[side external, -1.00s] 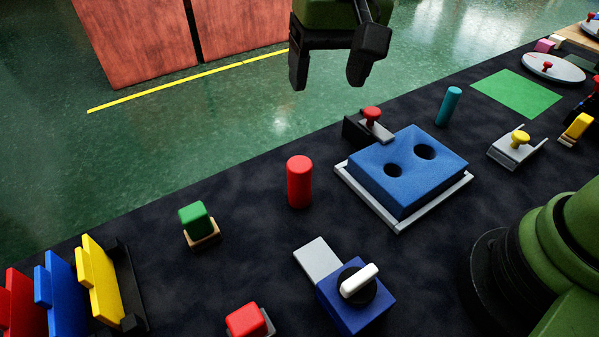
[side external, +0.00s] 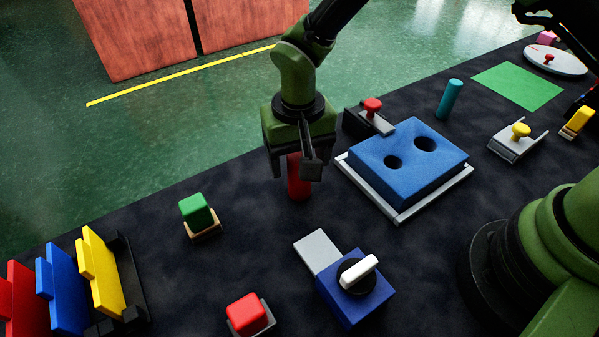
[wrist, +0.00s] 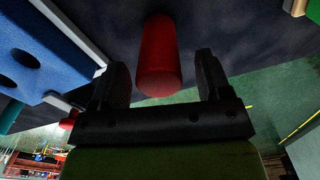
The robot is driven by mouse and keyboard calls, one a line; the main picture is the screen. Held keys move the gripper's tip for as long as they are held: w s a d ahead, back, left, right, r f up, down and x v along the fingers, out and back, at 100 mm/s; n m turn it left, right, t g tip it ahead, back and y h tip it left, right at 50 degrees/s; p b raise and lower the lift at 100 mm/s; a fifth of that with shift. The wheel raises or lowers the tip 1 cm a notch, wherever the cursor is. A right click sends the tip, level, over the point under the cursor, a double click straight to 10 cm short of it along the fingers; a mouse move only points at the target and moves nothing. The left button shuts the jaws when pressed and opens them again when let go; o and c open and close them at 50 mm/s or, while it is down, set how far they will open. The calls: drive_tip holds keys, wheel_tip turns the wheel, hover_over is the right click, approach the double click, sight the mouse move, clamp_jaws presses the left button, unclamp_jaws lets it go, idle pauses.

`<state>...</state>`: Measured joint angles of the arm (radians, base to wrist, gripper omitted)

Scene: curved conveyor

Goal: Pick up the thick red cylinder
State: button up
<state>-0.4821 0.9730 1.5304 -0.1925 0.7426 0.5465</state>
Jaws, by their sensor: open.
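The thick red cylinder (side external: 299,188) stands upright on the dark table, left of the blue block with two holes. My gripper (side external: 293,172) is directly over it with the fingers pointing down, and its upper part is hidden behind them in the side view. In the wrist view the red cylinder (wrist: 158,58) shows between the two fingers of my gripper (wrist: 161,78). The fingers are apart, with a gap visible on both sides of the cylinder. My gripper is open and holds nothing.
The blue two-hole block (side external: 408,168) on its pale tray is close on the right. A black fixture with a red knob (side external: 372,106) stands behind it. A thin teal cylinder (side external: 450,99) stands farther right. A green cube (side external: 195,210) is left; a blue switch box (side external: 355,300) is in front.

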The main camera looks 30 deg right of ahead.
drive_tip(key=shift+f, duration=0.7)
drive_tip(key=c, duration=1.1)
drive_tip(key=shift+o, duration=0.2)
